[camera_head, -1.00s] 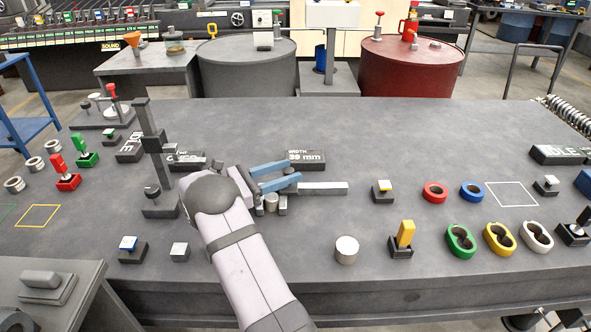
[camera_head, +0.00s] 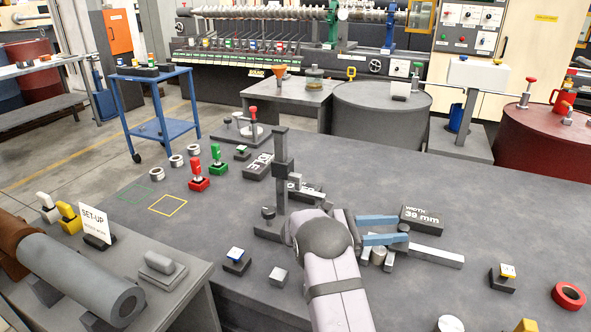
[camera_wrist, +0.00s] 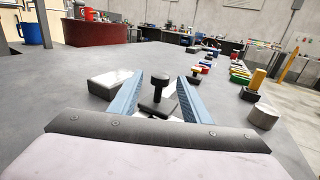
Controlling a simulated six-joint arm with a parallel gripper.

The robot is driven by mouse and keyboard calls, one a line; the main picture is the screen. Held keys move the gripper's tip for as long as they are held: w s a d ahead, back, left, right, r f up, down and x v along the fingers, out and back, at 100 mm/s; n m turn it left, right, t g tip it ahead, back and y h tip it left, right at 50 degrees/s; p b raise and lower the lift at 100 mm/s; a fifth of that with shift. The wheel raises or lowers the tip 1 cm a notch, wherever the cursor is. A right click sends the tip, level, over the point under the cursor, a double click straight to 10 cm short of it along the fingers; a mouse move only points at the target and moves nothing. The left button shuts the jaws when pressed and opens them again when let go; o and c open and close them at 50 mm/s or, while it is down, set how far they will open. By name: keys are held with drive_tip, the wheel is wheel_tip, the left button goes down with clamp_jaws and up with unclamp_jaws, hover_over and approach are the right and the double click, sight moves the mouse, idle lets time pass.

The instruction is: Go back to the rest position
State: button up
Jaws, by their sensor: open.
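My gripper (camera_head: 381,229) is open, its two blue fingers pointing right, low over the grey bench (camera_head: 450,197). A grey bar fixture (camera_head: 435,257) runs to the right just past the fingertips. The wrist view shows both blue fingers (camera_wrist: 157,98) apart, with a dark knob on a stem (camera_wrist: 159,85) seen between them. Nothing is seen gripped.
A dark upright post (camera_head: 281,170) stands just left of my arm. A "WIDTH 39 mm" block (camera_head: 422,219) lies beyond the fingers. Red (camera_head: 198,177) and green (camera_head: 217,160) levers stand further left. A red ring (camera_head: 568,295) lies at the right. The bench's back middle is clear.

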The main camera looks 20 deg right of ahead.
drive_tip(key=m, duration=0.1)
drive_tip(key=a+r+m, duration=0.1)
drive_tip(key=a+m+y, duration=0.1)
drive_tip(key=m, duration=0.1)
drive_tip(key=shift+s+r, duration=0.25)
drive_tip(key=s+a+r+m+t+y+p, duration=0.2)
drive_tip(key=s+a+y+p, duration=0.3)
drive_tip(key=a, duration=0.5)
drive_tip(key=s+a+r+m+t+y+p, duration=0.1)
drive_tip(key=s+a+r+m+y+p, duration=0.3)
drive_tip(key=s+a+p, duration=0.3)
drive_tip(key=s+a+r+m+t+y+p, duration=0.2)
drive_tip(key=s+a+y+p, duration=0.5)
drive_tip(key=a, duration=0.7)
drive_tip(key=shift+r+m+t+p, duration=0.3)
drive_tip(key=shift+r+m+p, duration=0.3)
drive_tip(key=shift+m+p, duration=0.55)
